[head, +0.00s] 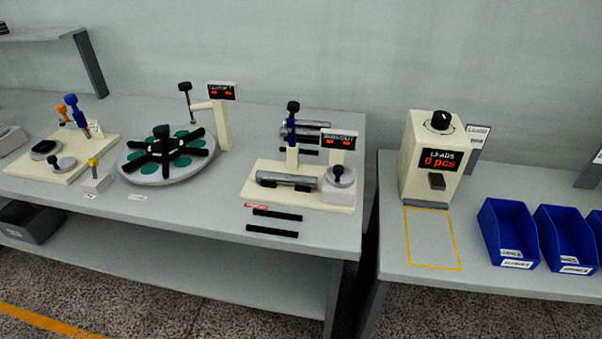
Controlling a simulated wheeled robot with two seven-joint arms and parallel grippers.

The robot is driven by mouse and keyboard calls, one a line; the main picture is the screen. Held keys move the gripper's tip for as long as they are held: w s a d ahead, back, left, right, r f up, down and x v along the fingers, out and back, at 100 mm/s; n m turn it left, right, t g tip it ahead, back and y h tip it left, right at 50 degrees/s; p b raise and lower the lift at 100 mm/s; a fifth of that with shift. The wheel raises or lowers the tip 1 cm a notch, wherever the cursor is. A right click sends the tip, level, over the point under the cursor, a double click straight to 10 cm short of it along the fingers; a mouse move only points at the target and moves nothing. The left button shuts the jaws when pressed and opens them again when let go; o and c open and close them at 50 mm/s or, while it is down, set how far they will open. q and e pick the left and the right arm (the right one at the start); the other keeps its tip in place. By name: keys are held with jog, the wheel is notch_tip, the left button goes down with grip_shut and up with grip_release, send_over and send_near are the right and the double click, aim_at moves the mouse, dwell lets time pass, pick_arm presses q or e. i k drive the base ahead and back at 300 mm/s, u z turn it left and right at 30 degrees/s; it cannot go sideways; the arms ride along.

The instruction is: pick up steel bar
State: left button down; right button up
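A grey metallic bar (287,180) lies level across the cream fixture base (262,199) near the right end of the left table. More grey cylindrical bars (310,131) show behind that fixture, partly hidden by its post. Two thin dark bars, one nearer the fixture (277,214) and one nearer the table edge (272,231), lie flat in front of it. I cannot tell which of these is the steel bar of the task. Neither of my grippers is in view.
A round turntable (165,172) with black arms and a cream fixture (55,171) with blue and orange knobs stand to the left. A gap separates the right table (400,262), which holds a cream dispenser (422,165) and blue bins (508,262).

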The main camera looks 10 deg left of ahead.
aim_at(280, 178)
jog(key=u, duration=2.6)
jog(key=i, duration=2.9)
jog(key=z, duration=3.45)
